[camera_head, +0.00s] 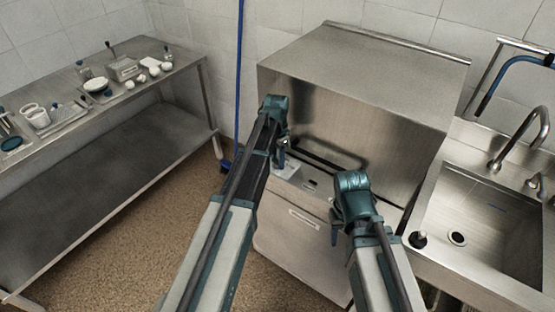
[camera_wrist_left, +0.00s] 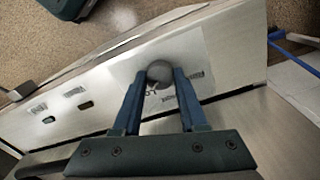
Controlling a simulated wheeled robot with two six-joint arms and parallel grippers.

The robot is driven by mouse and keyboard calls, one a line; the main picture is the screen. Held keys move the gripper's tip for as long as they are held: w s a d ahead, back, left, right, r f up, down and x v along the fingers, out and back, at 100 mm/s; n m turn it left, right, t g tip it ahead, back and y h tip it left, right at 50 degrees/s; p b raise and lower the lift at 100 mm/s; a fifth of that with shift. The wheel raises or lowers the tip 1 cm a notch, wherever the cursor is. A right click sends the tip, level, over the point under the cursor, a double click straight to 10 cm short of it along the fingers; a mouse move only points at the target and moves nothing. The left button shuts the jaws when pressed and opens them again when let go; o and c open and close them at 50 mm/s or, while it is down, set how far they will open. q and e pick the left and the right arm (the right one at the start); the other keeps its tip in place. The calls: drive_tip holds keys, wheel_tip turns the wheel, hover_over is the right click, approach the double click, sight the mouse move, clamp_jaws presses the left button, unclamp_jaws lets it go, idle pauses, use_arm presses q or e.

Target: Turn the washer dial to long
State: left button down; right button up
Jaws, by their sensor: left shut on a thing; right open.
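The washer (camera_head: 300,235) is a steel, hooded machine with a pale front, standing in the middle of the head view. Its dial (camera_wrist_left: 159,70) is a round grey knob on a light label plate in the left wrist view. My left gripper (camera_head: 281,160) is at the washer's control panel, its two blue fingers shut on the dial from either side. Printed words show around the dial, partly covered by the fingers; the dial's pointer cannot be made out. In the head view the dial is hidden by my left gripper. My right gripper (camera_head: 335,228) is open and empty in front of the washer.
A steel sink (camera_head: 480,225) with a tap adjoins the washer on the right. A steel table (camera_head: 110,105) with dishes stands on the left. A blue pole (camera_head: 238,90) stands behind my left arm.

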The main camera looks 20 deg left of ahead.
sight(277, 161)
use_arm(q)
drive_tip(key=shift+m, duration=0.4)
drive_tip(key=shift+c, duration=2.2)
unclamp_jaws()
wheel_tip(277, 161, up, 14)
drive_tip(key=p, duration=1.3)
drive_tip(key=shift+w+p, duration=0.15)
drive_tip(key=shift+p, duration=0.25)
drive_tip(key=shift+a+f, duration=0.1)
drive_tip(key=shift+f, duration=0.05)
